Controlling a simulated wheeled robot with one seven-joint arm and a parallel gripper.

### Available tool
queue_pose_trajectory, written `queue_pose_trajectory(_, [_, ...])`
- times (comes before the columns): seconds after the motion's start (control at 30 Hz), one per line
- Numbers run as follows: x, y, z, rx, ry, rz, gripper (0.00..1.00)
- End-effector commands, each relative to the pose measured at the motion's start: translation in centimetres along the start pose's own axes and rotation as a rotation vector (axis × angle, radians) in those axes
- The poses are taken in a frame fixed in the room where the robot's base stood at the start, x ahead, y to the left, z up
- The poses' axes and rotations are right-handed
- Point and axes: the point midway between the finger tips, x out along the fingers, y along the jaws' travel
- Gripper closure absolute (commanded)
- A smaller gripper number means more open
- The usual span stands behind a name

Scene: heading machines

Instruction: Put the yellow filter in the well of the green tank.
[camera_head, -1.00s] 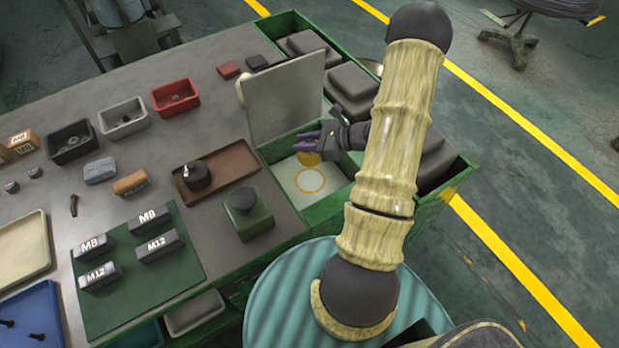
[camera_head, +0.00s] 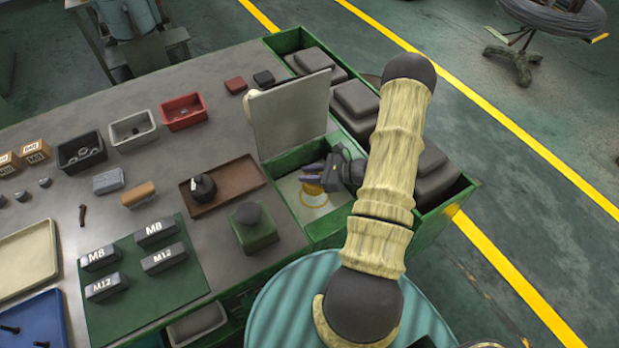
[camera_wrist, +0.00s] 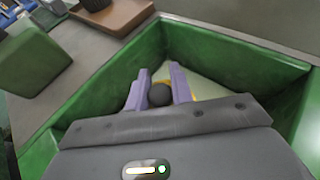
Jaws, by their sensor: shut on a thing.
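The open green tank (camera_head: 290,161) is sunk at the table's right end, its grey lid (camera_head: 290,112) raised. Its pale floor bears a yellow ring (camera_head: 316,200), now partly covered. My gripper (camera_head: 308,174) is inside the tank with its purple fingers shut on the yellow filter (camera_head: 312,188). The filter is over the ring; I cannot tell if it touches the floor. In the wrist view the fingers (camera_wrist: 160,90) are on either side of the filter's dark knob (camera_wrist: 160,95); a little yellow (camera_wrist: 192,91) shows behind.
A green block with a dark round top (camera_head: 255,232) stands left of the tank. A brown tray (camera_head: 230,190) with a dark object lies behind it. Dark lidded boxes (camera_head: 355,98) sit along the green bench edge. The raised lid bounds the tank's far side.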

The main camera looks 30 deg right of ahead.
Motion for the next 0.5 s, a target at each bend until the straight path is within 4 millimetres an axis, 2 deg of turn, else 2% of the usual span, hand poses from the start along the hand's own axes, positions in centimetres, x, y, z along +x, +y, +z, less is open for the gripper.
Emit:
queue_pose_trajectory(0.2, [1.0,0.0,-2.2,0.001,-0.001,0.001,1.0])
queue_pose_trajectory(0.5, [1.1,0.0,-2.5,-0.001,-0.001,0.0,1.0])
